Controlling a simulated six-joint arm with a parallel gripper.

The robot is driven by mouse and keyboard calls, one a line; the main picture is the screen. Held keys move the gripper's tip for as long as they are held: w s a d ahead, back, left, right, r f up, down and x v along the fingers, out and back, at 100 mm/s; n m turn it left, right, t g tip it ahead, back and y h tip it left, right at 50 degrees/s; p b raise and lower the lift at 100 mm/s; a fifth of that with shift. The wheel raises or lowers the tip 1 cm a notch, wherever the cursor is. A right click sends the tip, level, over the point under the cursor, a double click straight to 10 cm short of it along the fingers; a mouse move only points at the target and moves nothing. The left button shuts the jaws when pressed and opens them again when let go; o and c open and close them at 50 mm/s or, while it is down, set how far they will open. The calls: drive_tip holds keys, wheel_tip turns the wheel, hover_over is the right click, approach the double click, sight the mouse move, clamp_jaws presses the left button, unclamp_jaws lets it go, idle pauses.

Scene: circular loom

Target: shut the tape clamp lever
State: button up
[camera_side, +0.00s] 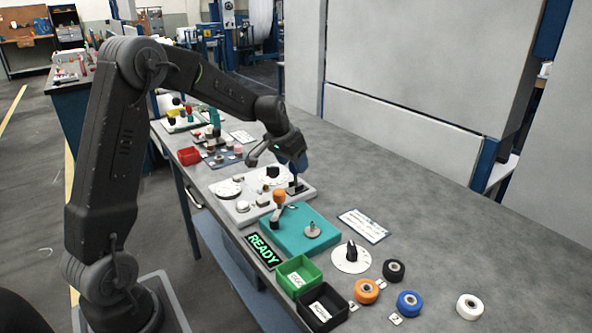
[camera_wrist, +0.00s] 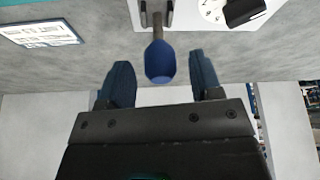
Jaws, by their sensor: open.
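A lever with a blue knob (camera_wrist: 160,62) shows in the wrist view, its grey stem running up to a dark bracket (camera_wrist: 157,8). My gripper (camera_wrist: 160,75) is open, with one finger on each side of the knob and a visible gap on both sides. In the side view the blue knob (camera_side: 301,164) is partly hidden by my gripper (camera_side: 288,148). The stem stands roughly upright above a dark base (camera_side: 296,187) on a light grey plate (camera_side: 305,194). No label on the lever can be read.
A teal plate (camera_side: 320,240) with an orange-knobbed lever (camera_side: 279,197) stands in front. A READY display (camera_side: 263,250), green bin (camera_side: 299,270) and black bin (camera_side: 322,307) line the left edge. Several rolls lie at front right. The bench's right side is mostly clear.

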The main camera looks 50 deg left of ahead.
drive_tip(key=shift+x, duration=1.85)
drive_tip(key=shift+c, duration=0.3)
clamp_jaws()
